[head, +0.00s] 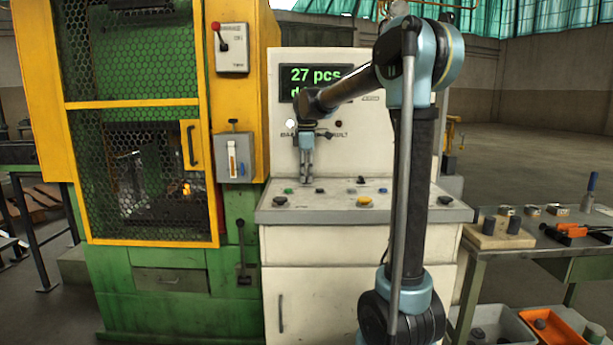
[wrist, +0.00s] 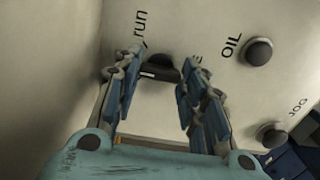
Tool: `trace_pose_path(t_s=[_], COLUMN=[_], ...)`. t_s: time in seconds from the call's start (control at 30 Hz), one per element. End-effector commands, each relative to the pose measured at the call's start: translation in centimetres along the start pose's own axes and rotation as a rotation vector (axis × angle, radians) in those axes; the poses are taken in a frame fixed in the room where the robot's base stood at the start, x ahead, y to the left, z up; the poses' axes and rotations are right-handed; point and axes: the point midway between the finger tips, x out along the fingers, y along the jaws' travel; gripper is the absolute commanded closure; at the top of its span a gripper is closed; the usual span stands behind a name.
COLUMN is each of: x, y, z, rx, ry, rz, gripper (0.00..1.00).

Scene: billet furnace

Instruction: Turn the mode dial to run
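The mode dial (wrist: 157,68) is a dark round knob on the pale console panel, seen in the wrist view just beyond and between my fingertips. The word "run" is printed at its upper left. Another label at its right is mostly covered by my right finger. I cannot tell which mark the dial points to. My gripper (wrist: 161,64) is open, with a finger on each side of the dial; contact is not clear. In the head view my gripper (head: 305,181) points down at the back left of the console top, and the dial cannot be made out there.
In the wrist view, the black OIL knob (wrist: 258,51) and JOG knob (wrist: 272,133) sit to the right. A yellow button (head: 364,201) and several small controls are on the console top (head: 330,202). The lit display (head: 300,80) stands behind; the yellow-green furnace cage (head: 140,170) is left.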

Motion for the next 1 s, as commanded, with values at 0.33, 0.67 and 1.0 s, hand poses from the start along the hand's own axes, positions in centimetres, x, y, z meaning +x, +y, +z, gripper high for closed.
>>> trace_pose_path(t_s=[0.33,0.67,1.0], x=[-0.02,-0.04,-0.05], y=[0.17,0.21,0.25], z=[0.09,0.08,0.06], rx=[0.043,0.259,0.546], ry=[0.0,0.001,0.002], rz=[0.002,0.004,0.004], gripper=[0.86,0.86,0.86])
